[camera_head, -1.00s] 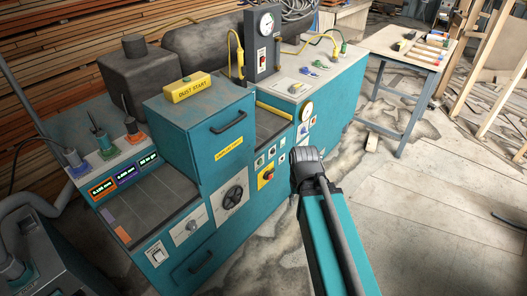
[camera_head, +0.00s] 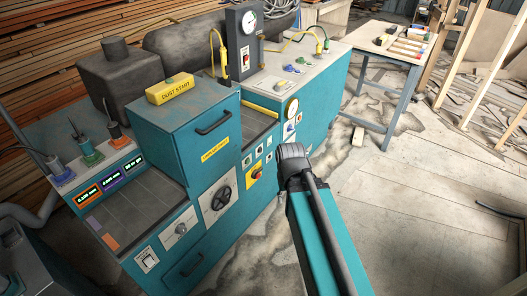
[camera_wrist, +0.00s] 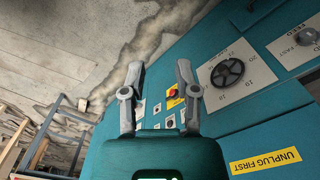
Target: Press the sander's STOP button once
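The teal sander (camera_head: 215,150) fills the left and middle of the head view. On its front is a yellow plate with a round red button (camera_head: 256,174), which looks like a stop button; its lettering is too small to read. The same red button (camera_wrist: 173,92) shows in the wrist view, just beyond and between my two fingers, partly bordered by the right finger. My gripper (camera_wrist: 161,70) is open and empty, fingers spread. Its fingers appear apart from the panel. In the head view my arm's end stands right of the button and the fingers are hidden.
A handwheel (camera_head: 218,196) and small switches sit around the button. A workbench (camera_head: 390,45) with tools stands at the back right. The floor (camera_head: 400,210) on the right is mostly clear.

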